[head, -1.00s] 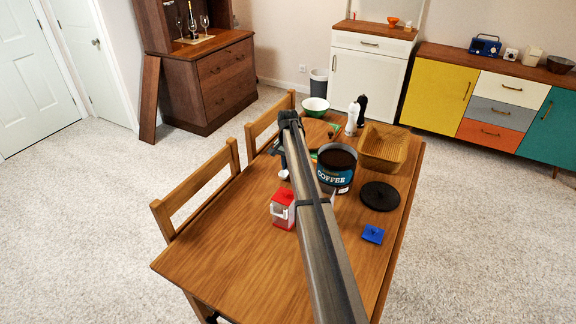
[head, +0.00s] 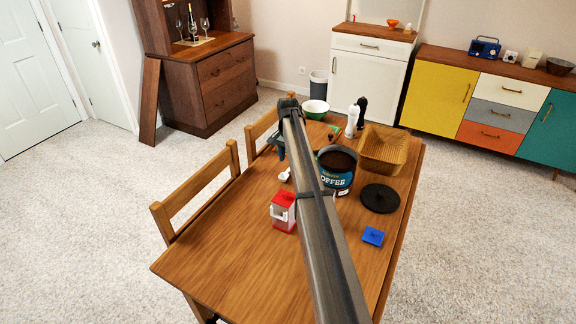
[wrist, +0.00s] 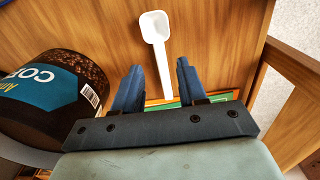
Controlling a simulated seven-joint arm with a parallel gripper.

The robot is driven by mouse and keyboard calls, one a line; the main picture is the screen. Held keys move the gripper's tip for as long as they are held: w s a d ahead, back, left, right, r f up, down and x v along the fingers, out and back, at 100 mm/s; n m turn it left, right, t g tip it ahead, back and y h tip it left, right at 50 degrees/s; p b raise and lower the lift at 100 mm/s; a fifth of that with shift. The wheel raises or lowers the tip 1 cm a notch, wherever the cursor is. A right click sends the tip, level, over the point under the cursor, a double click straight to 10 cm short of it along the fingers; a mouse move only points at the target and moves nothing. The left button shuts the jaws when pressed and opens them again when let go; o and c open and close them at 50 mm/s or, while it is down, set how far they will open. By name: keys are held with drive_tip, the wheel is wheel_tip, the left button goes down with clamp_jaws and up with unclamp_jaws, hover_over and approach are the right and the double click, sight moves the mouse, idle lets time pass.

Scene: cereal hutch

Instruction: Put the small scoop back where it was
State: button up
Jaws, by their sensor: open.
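The small white scoop (head: 285,175) lies on the wooden table, left of the open coffee tin (head: 336,182). In the wrist view the scoop (wrist: 155,28) has its bowl away from me and its handle running back between my fingers. My gripper (wrist: 158,66) is open, one finger on each side of the handle, with visible gaps. I cannot tell how far above the handle the fingertips are. In the head view my gripper (head: 281,150) is partly hidden by my arm. The coffee tin (wrist: 50,95) stands close left of my fingers in the wrist view.
A red-and-white container (head: 283,212), a blue lid (head: 372,236) and a black round lid (head: 380,198) are on the table. A basket (head: 382,150), white shaker (head: 352,121), dark shaker (head: 362,108) and bowl (head: 315,112) are farther back. The near table is clear.

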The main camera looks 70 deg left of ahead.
sight(288, 170)
wheel_tip(288, 170, up, 7)
idle(0.3)
